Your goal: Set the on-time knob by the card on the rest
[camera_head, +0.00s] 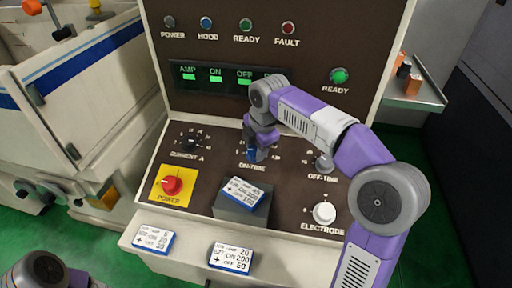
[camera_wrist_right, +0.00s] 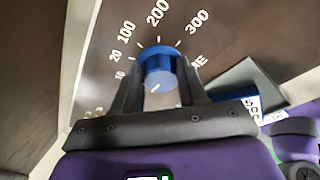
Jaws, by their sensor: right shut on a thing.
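The on-time knob is blue and shows in the wrist view (camera_wrist_right: 158,66), with scale marks 100, 200 and 300 around its far side. In the head view it is mostly hidden by my right gripper (camera_head: 255,153), which reaches down to the sloped panel. The gripper's two fingers (camera_wrist_right: 158,78) stand on either side of the knob and are shut on it. I cannot tell exactly where its pointer aims. A white card with a blue edge (camera_head: 244,192) lies on the dark grey rest (camera_head: 234,212), below the knob; its small print is hard to read. My left gripper is out of view.
Two more cards lie on the front ledge, one left (camera_head: 153,239) and one middle (camera_head: 231,257). A red power knob (camera_head: 172,184) on yellow, a black current knob (camera_head: 190,144), a grey off-time knob (camera_head: 324,162) and a white electrode knob (camera_head: 324,212) surround the working area.

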